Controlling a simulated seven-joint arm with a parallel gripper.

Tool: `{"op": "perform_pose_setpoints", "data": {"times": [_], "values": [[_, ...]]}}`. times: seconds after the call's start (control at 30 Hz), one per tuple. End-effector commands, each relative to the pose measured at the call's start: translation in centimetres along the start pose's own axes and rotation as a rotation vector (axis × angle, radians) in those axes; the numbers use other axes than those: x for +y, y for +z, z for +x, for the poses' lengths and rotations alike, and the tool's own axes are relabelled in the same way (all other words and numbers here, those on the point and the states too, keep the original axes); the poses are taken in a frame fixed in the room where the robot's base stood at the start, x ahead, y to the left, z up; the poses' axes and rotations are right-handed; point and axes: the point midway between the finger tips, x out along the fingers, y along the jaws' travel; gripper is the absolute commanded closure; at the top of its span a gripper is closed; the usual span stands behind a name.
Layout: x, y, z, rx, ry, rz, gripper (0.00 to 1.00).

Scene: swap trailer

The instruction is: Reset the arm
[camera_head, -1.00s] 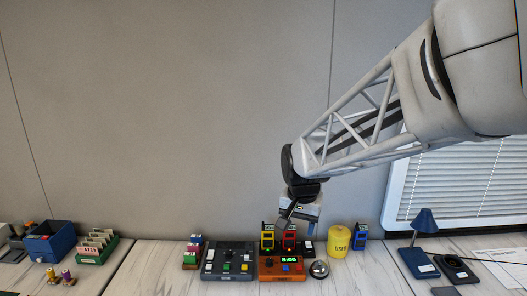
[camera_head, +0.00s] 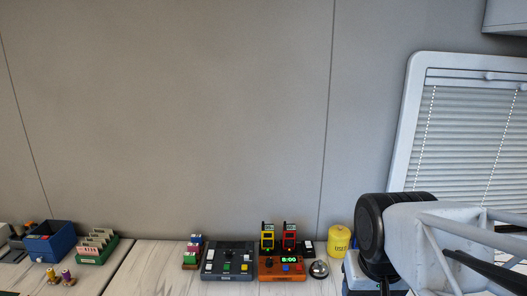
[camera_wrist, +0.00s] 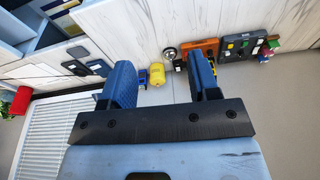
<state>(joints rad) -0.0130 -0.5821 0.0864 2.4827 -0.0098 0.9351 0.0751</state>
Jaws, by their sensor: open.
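My arm fills the lower right of the head view, with its dark round wrist joint in front of the table's right part. My gripper (camera_wrist: 161,65) shows in the wrist view, with two blue fingers spread apart on a black crossbar. Nothing is between the fingers, and they touch nothing. The table, a yellow canister and the other devices lie beyond them. In the head view the fingers cannot be made out.
The table carries a grey button panel (camera_head: 229,262), an orange clock box (camera_head: 282,270), two handheld radios, a bell (camera_head: 319,269), a yellow canister (camera_head: 339,242), a blue bin (camera_head: 50,245) and a green card tray (camera_head: 97,250). A blind-covered window (camera_head: 465,130) is at right. The wall area above the table is free.

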Motion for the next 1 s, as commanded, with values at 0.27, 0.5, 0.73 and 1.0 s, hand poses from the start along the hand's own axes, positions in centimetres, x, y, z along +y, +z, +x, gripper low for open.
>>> {"op": "perform_pose_setpoints", "data": {"times": [0.27,0.5,0.73,1.0], "values": [[0.8,2.9,0.0,0.012,0.005,-0.035,0.44],[0.9,3.1,0.0,0.012,0.005,-0.038,0.44],[0.8,3.0,0.0,0.013,0.005,-0.038,0.44],[0.8,3.0,0.0,0.013,0.005,-0.038,0.44]]}}
